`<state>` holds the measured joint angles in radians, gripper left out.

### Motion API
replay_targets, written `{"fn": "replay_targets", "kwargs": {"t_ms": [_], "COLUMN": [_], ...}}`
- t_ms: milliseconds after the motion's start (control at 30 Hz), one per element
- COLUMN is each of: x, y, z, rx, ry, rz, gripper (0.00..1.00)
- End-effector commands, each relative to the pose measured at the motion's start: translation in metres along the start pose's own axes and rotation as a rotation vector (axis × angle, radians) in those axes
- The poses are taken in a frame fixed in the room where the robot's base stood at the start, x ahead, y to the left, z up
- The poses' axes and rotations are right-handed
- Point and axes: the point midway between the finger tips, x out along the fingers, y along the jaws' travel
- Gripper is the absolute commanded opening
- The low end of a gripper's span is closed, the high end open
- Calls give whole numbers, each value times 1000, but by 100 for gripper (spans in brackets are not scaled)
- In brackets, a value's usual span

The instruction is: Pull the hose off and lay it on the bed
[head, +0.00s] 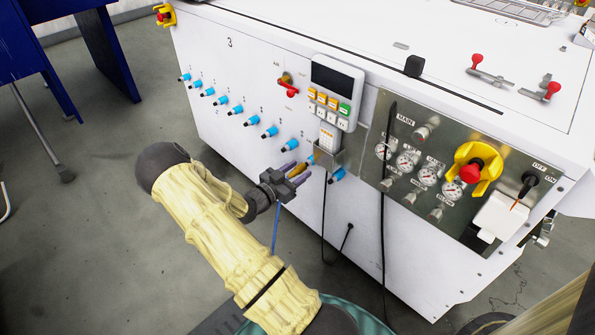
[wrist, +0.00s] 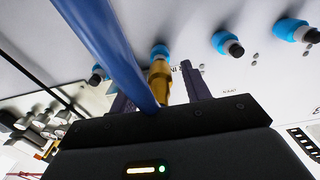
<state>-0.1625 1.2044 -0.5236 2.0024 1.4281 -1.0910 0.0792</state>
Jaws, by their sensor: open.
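A blue hose (wrist: 100,45) with a brass end fitting (wrist: 159,82) runs across the wrist view. The fitting meets a blue port (wrist: 160,51) on the white machine's side panel. In the head view the brass fitting (head: 299,169) is at the port near the hanging control box, and the hose (head: 275,228) hangs down below. My gripper (head: 291,179) is open, with one finger on each side of the fitting. In the wrist view gaps show between the fingers and the brass. The machine's flat white top (head: 350,32) lies above; I cannot tell if it is the bed.
A row of blue ports (head: 236,110) lines the panel. The control box (head: 334,92) hangs just above my gripper, with a black cable (head: 323,220) below it. A gauge panel (head: 440,165) with a yellow-ringed red button is to the right. Clamps and a black rail stand on the top.

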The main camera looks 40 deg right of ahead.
Motion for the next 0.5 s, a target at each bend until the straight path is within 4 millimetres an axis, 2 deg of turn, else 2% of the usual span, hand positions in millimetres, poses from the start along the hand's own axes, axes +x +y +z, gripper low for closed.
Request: {"fn": "replay_targets", "kwargs": {"t_ms": [467,500], "x": [0,0], "y": [0,0], "z": [0,0], "rx": [0,0], "ry": [0,0], "rz": [0,0], "gripper": [47,39]}}
